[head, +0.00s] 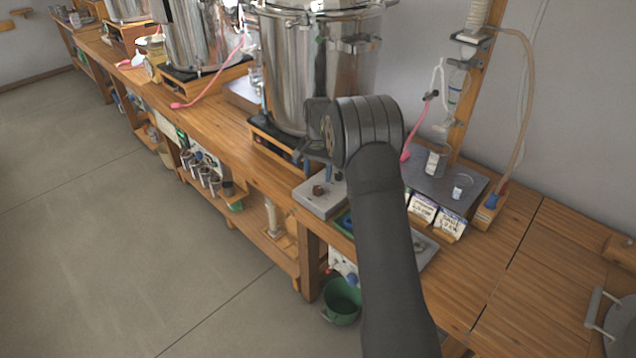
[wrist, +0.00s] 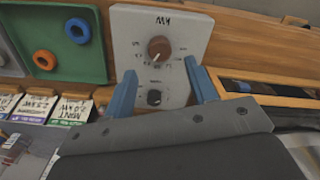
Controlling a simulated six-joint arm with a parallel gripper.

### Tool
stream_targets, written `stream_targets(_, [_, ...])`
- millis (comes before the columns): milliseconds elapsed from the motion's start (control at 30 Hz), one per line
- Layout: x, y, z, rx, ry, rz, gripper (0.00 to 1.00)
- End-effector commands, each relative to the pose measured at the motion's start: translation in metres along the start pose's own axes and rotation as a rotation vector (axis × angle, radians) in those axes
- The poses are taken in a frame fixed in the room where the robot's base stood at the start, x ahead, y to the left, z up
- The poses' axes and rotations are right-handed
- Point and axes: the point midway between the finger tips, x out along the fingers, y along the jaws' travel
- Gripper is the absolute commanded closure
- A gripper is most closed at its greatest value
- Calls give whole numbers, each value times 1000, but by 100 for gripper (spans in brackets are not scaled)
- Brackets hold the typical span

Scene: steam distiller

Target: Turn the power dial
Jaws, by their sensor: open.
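The power dial (wrist: 159,48) is a brown-red round knob with a scale around it on a light grey control box (wrist: 190,30). A smaller black knob (wrist: 154,97) sits on the same box, nearer my gripper. My gripper (wrist: 161,82) is open, its two blue fingers apart on either side of the black knob, with nothing between them that I can see held. The brown dial lies just beyond the fingertips. In the head view the control box (head: 312,206) with the brown dial (head: 319,189) shows on the bench edge, partly hidden by my arm.
A green tray (wrist: 88,18) with an orange ring (wrist: 44,60) and a blue ring (wrist: 77,31) lies beside the box. Small labelled packets (head: 450,222) stand nearby. A large steel pot (head: 300,70) stands behind. A green bucket (head: 342,300) is on the floor.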

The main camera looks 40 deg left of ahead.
Motion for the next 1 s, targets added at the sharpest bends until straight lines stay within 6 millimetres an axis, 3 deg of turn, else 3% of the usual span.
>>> stream_targets(33, [-15, 0, -1, 0, 4, -2, 48])
stream_targets(233, [-64, 0, -1, 0, 4, -3, 48])
stream_targets(500, [-108, 0, -1, 0, 3, -2, 48])
stream_targets(1000, [-117, 0, 0, 0, 1, 0, 48])
